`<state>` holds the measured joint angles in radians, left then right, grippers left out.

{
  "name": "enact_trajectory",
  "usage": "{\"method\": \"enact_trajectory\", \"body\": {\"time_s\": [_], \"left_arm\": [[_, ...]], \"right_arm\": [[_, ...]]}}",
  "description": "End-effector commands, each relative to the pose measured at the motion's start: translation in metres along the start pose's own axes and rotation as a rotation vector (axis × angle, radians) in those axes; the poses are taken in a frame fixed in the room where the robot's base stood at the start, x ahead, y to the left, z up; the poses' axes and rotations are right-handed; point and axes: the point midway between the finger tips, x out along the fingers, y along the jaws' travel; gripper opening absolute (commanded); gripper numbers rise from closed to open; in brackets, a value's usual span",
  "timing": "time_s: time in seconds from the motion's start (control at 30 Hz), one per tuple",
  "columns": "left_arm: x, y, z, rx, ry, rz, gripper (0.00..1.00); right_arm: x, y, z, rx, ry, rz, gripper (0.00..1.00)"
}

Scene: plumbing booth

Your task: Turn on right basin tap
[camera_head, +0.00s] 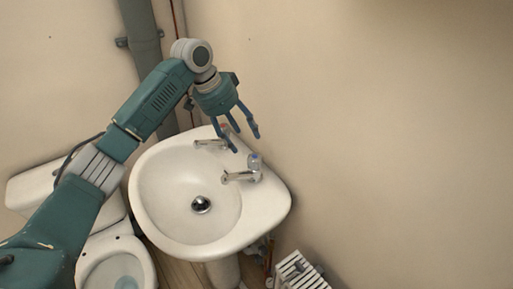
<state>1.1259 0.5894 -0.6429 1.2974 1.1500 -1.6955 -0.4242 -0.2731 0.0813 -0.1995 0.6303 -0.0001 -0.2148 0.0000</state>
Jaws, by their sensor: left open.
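The white basin (164,205) stands against the wall, with two chrome taps on its back rim. The right basin tap (240,176) has a blue-marked top, and its spout points left over the bowl. The left tap (208,144) has a reddish top, partly hidden by my gripper's fingers. My left gripper (244,144) is open and appears empty. Its fingers point down over the back rim, in the picture between the two taps and just above the right tap's top. I cannot tell its exact height; no contact with the right tap shows. My right gripper is out of view.
A toilet (116,262) stands left of the basin, under my left arm. A grey vertical pipe (143,40) runs down the wall behind the arm. A white slatted object (301,273) is at the lower right. The wall on the right is bare.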

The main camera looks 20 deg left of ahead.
Motion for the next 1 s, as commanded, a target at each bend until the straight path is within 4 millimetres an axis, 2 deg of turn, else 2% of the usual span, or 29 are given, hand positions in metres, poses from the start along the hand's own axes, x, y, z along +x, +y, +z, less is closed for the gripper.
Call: {"method": "enact_trajectory", "body": {"time_s": [0.2,0.33,0.47,0.6,0.73,0.97,1.0], "left_arm": [[0.035,0.001,0.001,-0.001,-0.004,0.003,0.56],[0.061,0.001,0.0,-0.001,-0.003,0.003,0.56],[0.081,0.001,0.0,0.0,-0.002,0.002,0.56],[0.096,0.001,0.001,0.0,-0.001,0.001,0.56],[0.102,0.0,0.001,0.0,-0.001,0.0,0.56],[0.103,0.0,0.001,0.0,-0.001,-0.001,0.56],[0.103,0.0,0.001,0.0,0.0,-0.001,0.52]], "right_arm": [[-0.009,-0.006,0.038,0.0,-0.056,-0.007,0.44],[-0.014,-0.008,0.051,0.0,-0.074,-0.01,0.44],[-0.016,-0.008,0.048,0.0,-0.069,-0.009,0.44],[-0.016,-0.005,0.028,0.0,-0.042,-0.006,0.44],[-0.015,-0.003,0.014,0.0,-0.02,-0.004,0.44],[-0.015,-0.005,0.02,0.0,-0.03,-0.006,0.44],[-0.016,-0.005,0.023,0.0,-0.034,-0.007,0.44]]}}
